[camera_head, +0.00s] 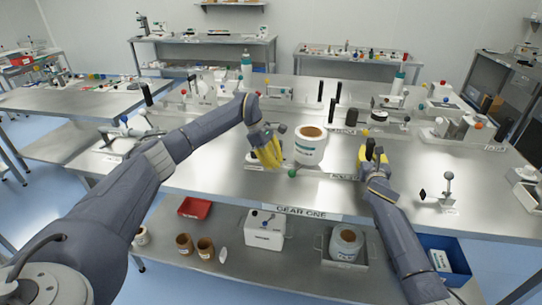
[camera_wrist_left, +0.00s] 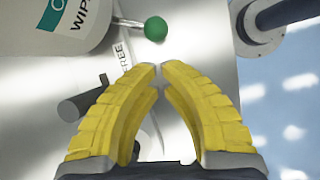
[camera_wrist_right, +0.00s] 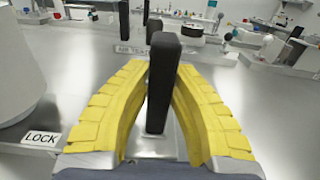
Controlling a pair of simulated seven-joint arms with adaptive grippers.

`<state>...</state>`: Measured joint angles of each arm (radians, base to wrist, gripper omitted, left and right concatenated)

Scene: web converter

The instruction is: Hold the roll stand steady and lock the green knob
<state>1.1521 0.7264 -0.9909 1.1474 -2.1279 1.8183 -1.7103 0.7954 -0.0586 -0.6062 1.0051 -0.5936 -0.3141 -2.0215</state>
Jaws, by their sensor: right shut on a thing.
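The roll stand holds a white roll with a brown core (camera_head: 311,133), upright near the front edge of the bench. The green knob (camera_head: 292,173) is on a thin rod at the roll's lower left. In the left wrist view the green knob (camera_wrist_left: 156,28) is close to the FREE label (camera_wrist_left: 123,50), ahead of my fingertips and not touched. My right gripper (camera_wrist_right: 160,90) is shut on an upright black handle (camera_wrist_right: 164,75), right of the roll.
A LOCK label (camera_wrist_right: 41,138) sits on the stand's base, on the right gripper's side. A small metal fixture with a ball top (camera_head: 447,177) stands to the right. Several devices stand behind the roll. A dark cylinder (camera_wrist_left: 85,106) is beside my left fingers.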

